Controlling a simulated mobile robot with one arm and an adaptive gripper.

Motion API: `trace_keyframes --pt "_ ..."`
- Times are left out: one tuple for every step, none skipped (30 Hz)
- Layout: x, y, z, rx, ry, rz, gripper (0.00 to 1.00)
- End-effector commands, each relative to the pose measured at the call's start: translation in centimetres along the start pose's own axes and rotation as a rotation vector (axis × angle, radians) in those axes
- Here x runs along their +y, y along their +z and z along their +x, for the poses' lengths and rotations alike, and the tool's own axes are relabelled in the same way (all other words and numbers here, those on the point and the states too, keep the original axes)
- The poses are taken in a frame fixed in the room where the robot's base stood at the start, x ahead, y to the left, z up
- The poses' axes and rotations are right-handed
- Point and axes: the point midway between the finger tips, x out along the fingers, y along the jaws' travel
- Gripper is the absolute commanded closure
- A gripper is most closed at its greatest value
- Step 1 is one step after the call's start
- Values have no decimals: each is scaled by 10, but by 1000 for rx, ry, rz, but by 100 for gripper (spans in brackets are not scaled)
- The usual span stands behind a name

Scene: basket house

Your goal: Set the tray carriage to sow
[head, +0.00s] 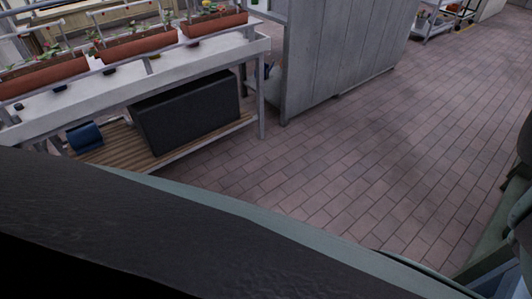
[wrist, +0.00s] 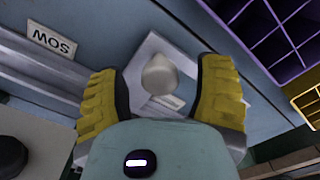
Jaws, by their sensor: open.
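In the wrist view, a pale rounded knob (wrist: 159,74) stands on a white square frame (wrist: 147,50), which looks like the tray carriage. The frame sits by a light rail (wrist: 45,68) on a blue-grey panel. A label (wrist: 52,40) reading "SOW" upside down is left of the frame, beside the rail. A second small label (wrist: 170,101) below the knob is too small to read. My gripper (wrist: 160,76) is open, its yellow fingers on either side of the knob; contact is not clear. The head view shows neither carriage nor gripper.
In the wrist view, a purple crate (wrist: 265,35) and a yellow crate (wrist: 308,100) are at the right. In the head view, a bench (head: 215,55) holds planters (head: 135,42), with a dark box (head: 185,112) below. A grey panel (head: 330,50) stands beside open tiled floor (head: 370,140).

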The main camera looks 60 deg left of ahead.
Motion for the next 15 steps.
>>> trace_keyframes --pt "1 0 0 0 0 1 31" --pt "1 0 0 0 0 1 34" --pt "0 0 0 0 0 1 38" --pt "0 0 0 0 0 1 41" --pt "0 0 0 0 0 1 44" --pt "0 0 0 0 0 1 49" --pt "0 0 0 0 0 1 52" --pt "0 0 0 0 0 1 55" --pt "0 0 0 0 0 1 59" --pt "0 0 0 0 0 1 62" --pt "0 0 0 0 0 1 65" --pt "0 0 0 0 0 1 69" --pt "0 0 0 0 0 1 72" --pt "0 0 0 0 0 1 75" --pt "0 0 0 0 0 1 80"
